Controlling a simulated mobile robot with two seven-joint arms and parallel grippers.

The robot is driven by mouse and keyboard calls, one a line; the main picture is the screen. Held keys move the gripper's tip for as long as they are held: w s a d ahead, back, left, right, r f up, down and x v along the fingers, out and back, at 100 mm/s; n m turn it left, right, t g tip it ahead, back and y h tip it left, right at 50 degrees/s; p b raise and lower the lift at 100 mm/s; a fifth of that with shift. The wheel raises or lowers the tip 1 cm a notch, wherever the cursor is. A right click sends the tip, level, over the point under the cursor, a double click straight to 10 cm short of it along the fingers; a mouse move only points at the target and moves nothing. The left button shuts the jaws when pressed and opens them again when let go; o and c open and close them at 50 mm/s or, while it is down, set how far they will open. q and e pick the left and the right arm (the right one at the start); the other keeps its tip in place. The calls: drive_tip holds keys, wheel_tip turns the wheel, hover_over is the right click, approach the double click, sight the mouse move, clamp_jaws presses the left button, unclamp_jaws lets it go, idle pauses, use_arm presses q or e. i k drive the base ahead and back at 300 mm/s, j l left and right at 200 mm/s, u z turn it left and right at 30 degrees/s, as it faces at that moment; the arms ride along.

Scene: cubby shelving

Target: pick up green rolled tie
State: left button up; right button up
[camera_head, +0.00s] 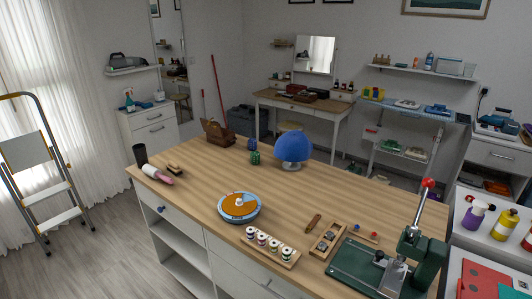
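A small green rolled item (255,158), which looks like the green rolled tie, rests on the wooden worktop (205,178) toward its back, left of the blue dome lamp (293,148). A similar dark blue rolled item (251,145) is just behind it. Neither gripper shows in the head view, and nothing is seen touching the green item.
A brown wooden caddy (217,133) stands left of the rolls. A round blue and orange object (239,207), a spool rack (270,246) and a green press (395,262) are nearer. A stepladder (40,170) stands left; floor (100,240) there is clear.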

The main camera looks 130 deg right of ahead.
sight(255, 155)
drive_tip(key=z, duration=4.3)
drive_tip(key=i+j+u, duration=0.4)
drive_tip(key=j, duration=0.2)
drive_tip(key=i+j+u, duration=0.35)
drive_tip(key=i+j, duration=0.15)
drive_tip(key=i+j+u, duration=0.4)
drive_tip(key=i, duration=0.15)
drive_tip(key=i+u, duration=0.4)
drive_tip(key=i, duration=1)
drive_tip(key=i+j, duration=0.1)
drive_tip(key=i, duration=0.75)
drive_tip(key=z, duration=0.05)
